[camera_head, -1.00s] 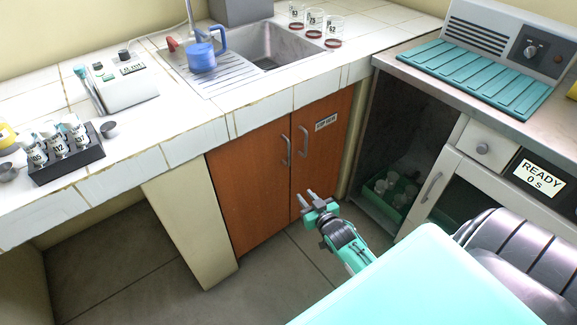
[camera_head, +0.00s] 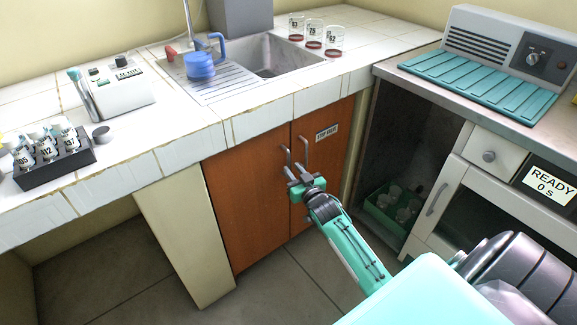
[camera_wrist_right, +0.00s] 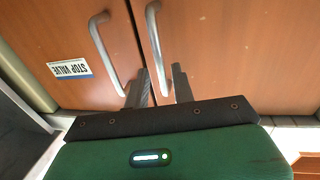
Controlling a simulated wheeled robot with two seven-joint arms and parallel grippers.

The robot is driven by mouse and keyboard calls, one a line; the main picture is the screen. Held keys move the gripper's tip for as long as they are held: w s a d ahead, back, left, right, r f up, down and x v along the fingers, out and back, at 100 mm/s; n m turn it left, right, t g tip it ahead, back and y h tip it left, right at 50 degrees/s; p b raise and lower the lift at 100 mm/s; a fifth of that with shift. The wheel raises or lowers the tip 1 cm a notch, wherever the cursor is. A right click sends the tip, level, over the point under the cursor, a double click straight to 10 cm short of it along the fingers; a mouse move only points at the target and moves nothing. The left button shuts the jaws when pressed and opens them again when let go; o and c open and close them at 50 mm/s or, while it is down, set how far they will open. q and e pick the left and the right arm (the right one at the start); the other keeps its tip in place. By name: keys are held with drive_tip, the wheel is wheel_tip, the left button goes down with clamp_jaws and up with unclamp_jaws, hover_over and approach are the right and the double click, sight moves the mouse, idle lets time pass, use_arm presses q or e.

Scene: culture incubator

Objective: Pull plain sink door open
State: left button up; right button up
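The plain sink door (camera_head: 240,200) is the left one of two brown cabinet doors under the sink. It is shut and has a metal bar handle (camera_head: 285,160). In the right wrist view, which is upside down, the plain door (camera_wrist_right: 225,50) is on the right and its handle (camera_wrist_right: 154,35) runs down towards the fingers. My right gripper (camera_head: 297,174) is open, close to the lower ends of both door handles. In the wrist view the fingertips (camera_wrist_right: 161,70) appear either side of the plain door's handle; contact cannot be told. My left gripper is out of view.
The door with the "STOP VALVE" label (camera_head: 326,133) is beside it, shut, with its own handle (camera_head: 304,150) close by. A pale support panel (camera_head: 185,240) stands left of the cabinet. A green crate (camera_head: 385,216) sits in the open bay at right. Floor before the doors is clear.

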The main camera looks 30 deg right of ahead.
sight(289, 165)
drive_tip(key=shift+w+d+b, duration=0.15)
drive_tip(key=shift+w, duration=0.9)
drive_tip(key=shift+w+d+b, duration=0.1)
drive_tip(key=shift+w+b, duration=0.05)
drive_tip(key=shift+w, duration=0.85)
clamp_jaws()
